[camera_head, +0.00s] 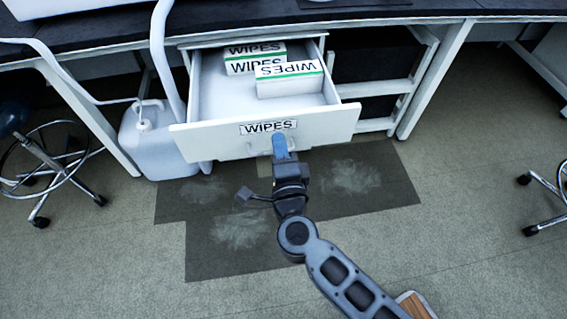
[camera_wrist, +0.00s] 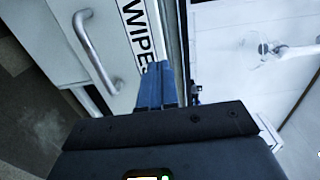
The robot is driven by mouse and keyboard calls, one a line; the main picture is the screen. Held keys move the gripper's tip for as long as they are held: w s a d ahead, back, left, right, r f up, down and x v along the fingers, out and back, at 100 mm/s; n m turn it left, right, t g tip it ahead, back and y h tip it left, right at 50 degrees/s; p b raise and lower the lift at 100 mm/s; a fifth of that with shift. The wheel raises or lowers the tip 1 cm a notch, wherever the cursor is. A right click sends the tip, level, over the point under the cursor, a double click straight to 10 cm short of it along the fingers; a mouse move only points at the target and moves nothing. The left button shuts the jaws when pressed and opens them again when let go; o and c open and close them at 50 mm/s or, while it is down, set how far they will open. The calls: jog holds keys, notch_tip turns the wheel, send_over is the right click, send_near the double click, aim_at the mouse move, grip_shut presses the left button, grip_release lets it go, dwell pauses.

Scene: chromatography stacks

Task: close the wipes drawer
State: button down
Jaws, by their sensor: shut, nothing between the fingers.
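The wipes drawer (camera_head: 205,141) is pulled open below the bench, and its white front carries a "WIPES" label. Several white and green wipes boxes (camera_head: 290,78) lie inside towards the back. My gripper (camera_head: 279,143) has its blue fingers shut and empty, at the drawer front just below the label's right half. In the wrist view the blue fingers (camera_wrist: 155,78) overlap the end of the label (camera_wrist: 139,35). A metal bar handle (camera_wrist: 98,52) is to their left, apart from them. Whether the fingertips touch the front is unclear.
A white jug (camera_head: 150,140) stands on the floor left of the drawer. A white bench leg (camera_head: 432,85) is to the right, beside dark open shelving. Stools stand at the left (camera_head: 45,165) and right (camera_head: 545,190). Dark mats (camera_head: 240,265) cover the floor under my arm.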

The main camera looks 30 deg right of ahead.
aim_at(274, 119)
jog(key=shift+x, duration=2.35)
